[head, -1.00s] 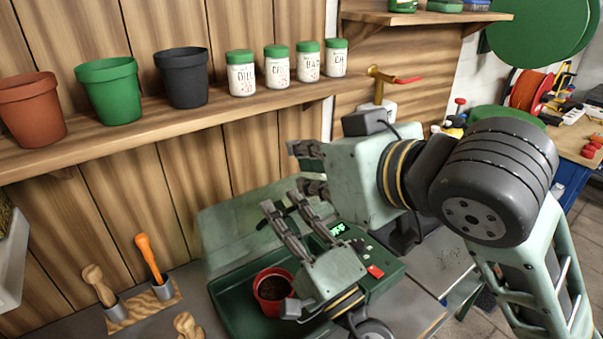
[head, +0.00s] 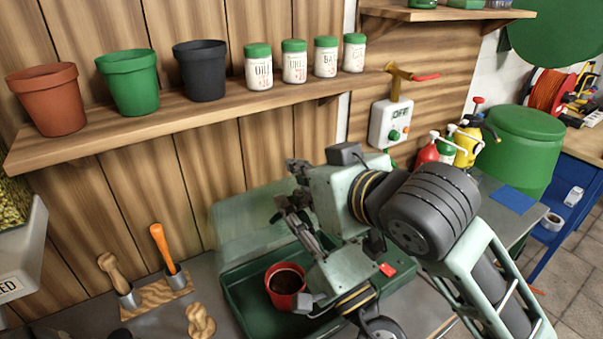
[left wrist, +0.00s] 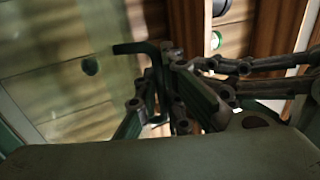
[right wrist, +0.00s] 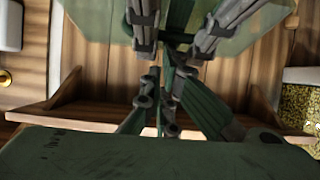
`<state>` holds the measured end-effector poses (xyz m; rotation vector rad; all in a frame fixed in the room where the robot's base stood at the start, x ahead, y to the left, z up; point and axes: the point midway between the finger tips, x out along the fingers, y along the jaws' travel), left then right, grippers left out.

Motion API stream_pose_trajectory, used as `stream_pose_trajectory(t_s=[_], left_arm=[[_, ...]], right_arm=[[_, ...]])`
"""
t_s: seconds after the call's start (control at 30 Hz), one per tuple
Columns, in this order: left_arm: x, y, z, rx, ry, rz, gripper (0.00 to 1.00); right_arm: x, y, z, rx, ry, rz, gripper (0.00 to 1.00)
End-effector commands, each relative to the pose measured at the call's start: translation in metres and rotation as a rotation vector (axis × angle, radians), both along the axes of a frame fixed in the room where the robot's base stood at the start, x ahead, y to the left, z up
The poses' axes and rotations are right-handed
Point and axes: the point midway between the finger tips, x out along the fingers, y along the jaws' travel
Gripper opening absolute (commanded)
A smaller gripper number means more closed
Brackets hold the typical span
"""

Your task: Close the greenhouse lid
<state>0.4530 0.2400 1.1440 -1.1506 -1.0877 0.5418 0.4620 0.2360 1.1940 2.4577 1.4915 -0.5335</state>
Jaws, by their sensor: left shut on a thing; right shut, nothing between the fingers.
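The greenhouse is a dark green tray (head: 245,304) on the bench, with a clear greenish lid (head: 240,228) standing raised at its back. A red pot (head: 285,285) with dark soil sits inside. My left gripper (head: 284,212), the lower one, is at the lid's right side and shut on a part of it. In the left wrist view the fingers (left wrist: 168,65) meet at a dark green handle (left wrist: 135,48) beside the clear panel. My right gripper (head: 297,172) is shut and empty above it, near the lid's upper right. The right wrist view shows its fingers (right wrist: 163,95) together, with the lid (right wrist: 100,18) beyond.
A wooden shelf (head: 130,128) with pots and several green-capped jars runs above. A wooden tool holder (head: 158,290) with hand tools stands left of the tray. A white switch box (head: 395,124), spray bottles and a green barrel (head: 522,150) are at the right.

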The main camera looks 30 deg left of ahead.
Motion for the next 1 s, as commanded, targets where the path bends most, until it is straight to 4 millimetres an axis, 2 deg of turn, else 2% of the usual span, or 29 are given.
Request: stream_pose_trajectory(t_s=[0.17, 0.5, 0.8, 0.83, 1.0], left_arm=[[0.000, 0.000, 0.000, -0.002, 0.000, 0.000, 0.00], [0.000, 0.001, 0.000, -0.001, 0.000, 0.000, 0.00], [0.000, 0.001, 0.001, 0.000, -0.002, 0.001, 0.00], [0.000, 0.001, 0.001, 0.000, -0.002, 0.001, 0.08], [0.000, 0.000, 0.000, 0.000, -0.002, 0.001, 0.23]], right_arm=[[0.000, 0.000, 0.000, 0.002, 0.000, 0.000, 0.00], [-0.008, -0.015, -0.010, 0.099, -0.050, 0.000, 0.00], [-0.008, -0.015, -0.012, 0.099, -0.050, 0.000, 0.00], [-0.008, -0.015, -0.012, 0.098, -0.050, -0.001, 0.00], [-0.008, -0.015, -0.011, 0.100, -0.051, -0.001, 0.00]])
